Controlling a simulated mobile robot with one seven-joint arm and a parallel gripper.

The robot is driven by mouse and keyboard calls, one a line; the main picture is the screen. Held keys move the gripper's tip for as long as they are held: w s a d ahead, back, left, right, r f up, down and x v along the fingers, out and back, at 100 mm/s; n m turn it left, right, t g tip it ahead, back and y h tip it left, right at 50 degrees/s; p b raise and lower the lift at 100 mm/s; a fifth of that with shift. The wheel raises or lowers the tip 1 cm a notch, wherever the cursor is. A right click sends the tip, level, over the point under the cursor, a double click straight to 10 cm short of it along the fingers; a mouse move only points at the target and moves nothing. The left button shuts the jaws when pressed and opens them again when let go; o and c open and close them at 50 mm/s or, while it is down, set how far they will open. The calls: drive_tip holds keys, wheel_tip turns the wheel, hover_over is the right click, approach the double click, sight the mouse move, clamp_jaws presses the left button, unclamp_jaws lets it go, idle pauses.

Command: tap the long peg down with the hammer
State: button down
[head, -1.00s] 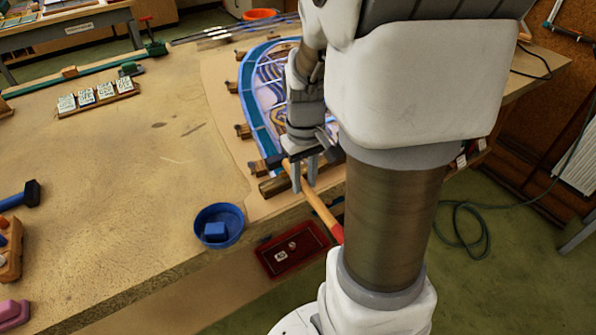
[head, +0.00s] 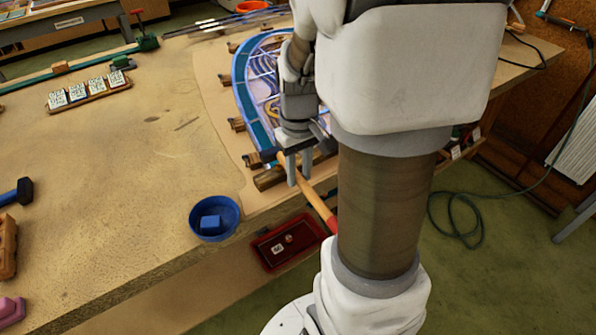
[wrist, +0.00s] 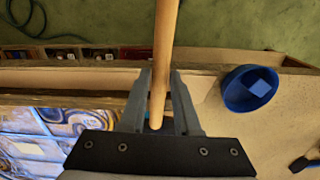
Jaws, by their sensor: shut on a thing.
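My gripper (head: 298,178) is shut on the wooden handle of the hammer (head: 319,205), above the front edge of the bench near the leaded panel. In the wrist view the handle (wrist: 165,45) runs from between the fingers up out of the frame, with its rounded end close to the palm. A red part (head: 332,222) shows farther along it in the head view, and the rest is hidden behind my arm. Several brown wooden blocks (head: 237,124) stand around the blue-edged panel (head: 243,85). I cannot pick out the long peg for certain.
A blue bowl (head: 196,228) with a blue block in it stands near the bench edge. A red tray (head: 262,250) lies below that edge. A dark-headed mallet (head: 24,190) and a rack of white tiles (head: 92,97) are on the left. The bench middle is clear.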

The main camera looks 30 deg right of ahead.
drive_tip(key=shift+r, duration=0.15)
wheel_tip(320, 180, up, 5)
drive_tip(key=p, duration=0.4)
idle(0.7)
